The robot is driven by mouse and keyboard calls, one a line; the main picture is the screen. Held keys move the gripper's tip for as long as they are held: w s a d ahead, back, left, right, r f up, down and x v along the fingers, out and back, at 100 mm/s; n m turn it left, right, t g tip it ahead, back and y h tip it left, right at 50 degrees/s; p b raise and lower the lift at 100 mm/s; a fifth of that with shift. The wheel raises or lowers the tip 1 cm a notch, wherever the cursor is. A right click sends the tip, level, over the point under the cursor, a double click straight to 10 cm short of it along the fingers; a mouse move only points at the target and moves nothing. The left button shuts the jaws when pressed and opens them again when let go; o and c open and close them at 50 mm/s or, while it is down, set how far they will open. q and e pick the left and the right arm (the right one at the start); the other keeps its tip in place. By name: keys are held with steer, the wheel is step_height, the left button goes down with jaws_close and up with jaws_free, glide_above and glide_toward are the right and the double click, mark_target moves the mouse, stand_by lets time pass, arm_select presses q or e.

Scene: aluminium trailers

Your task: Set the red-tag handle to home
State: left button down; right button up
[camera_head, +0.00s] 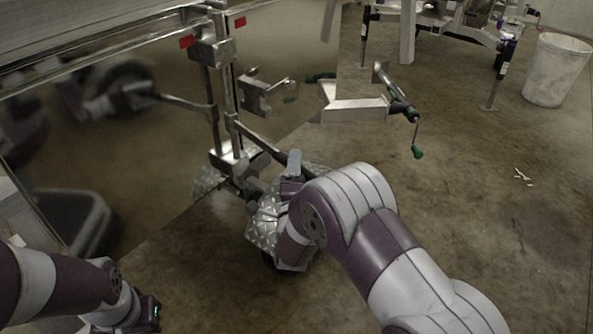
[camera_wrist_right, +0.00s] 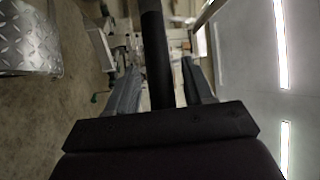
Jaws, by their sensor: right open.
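A dark handle bar (camera_head: 262,143) runs from the trailer's upright latch post down to the right, towards my right gripper (camera_head: 291,172). Red tags (camera_head: 187,42) sit beside the top of the post; none shows on the bar itself. In the right wrist view, my right gripper (camera_wrist_right: 160,88) is open, with one finger on each side of the black bar (camera_wrist_right: 154,45). I cannot tell whether the fingers touch it. The bar's far end is hidden behind my right wrist. My left gripper (camera_head: 150,312) is low at the left, partly shown, its jaws unclear.
The trailer's shiny side panel (camera_head: 120,150) fills the left and mirrors my arms. A diamond-plate fender (camera_head: 262,235) lies just under my right wrist. A crank with a green grip (camera_head: 417,152) stands out to the right.

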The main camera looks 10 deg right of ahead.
steer(key=shift+d, duration=0.1)
jaws_close()
